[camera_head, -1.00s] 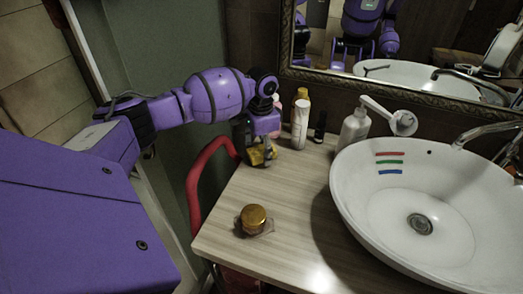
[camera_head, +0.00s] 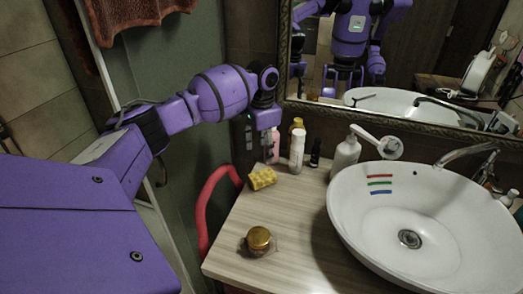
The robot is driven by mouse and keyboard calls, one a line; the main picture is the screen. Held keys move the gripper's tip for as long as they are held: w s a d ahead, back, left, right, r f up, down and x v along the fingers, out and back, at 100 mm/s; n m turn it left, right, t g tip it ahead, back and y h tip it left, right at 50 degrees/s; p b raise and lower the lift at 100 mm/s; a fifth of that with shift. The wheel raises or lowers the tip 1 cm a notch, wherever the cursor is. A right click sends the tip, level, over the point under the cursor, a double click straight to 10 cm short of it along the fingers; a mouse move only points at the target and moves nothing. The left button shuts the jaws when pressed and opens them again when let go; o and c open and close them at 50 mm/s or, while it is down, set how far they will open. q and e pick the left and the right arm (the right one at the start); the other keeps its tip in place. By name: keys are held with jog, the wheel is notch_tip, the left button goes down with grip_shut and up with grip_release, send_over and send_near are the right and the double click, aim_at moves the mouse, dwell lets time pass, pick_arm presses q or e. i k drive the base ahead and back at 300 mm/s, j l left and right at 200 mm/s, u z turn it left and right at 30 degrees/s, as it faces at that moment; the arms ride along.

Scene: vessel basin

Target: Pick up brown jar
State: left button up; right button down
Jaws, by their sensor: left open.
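The brown jar (camera_head: 259,239) has a golden-brown lid. It stands upright near the front left of the wooden counter. My left arm reaches in from the left, and my left gripper (camera_head: 252,163) points down over the counter's back left corner, behind the jar and well apart from it. The gripper is open, dark and partly hard to make out. A yellow sponge (camera_head: 262,179) lies just below and in front of it. My right gripper is not in view.
Bottles stand along the back: a pink one (camera_head: 273,148), a white one (camera_head: 297,150), a small dark one (camera_head: 315,153) and a white pump bottle (camera_head: 345,158). A white basin (camera_head: 450,215) fills the right. The counter (camera_head: 300,220) around the jar is clear. A red tube (camera_head: 204,205) curves at left.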

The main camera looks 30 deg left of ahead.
aim_at(256, 253)
jog(key=k, duration=1.5)
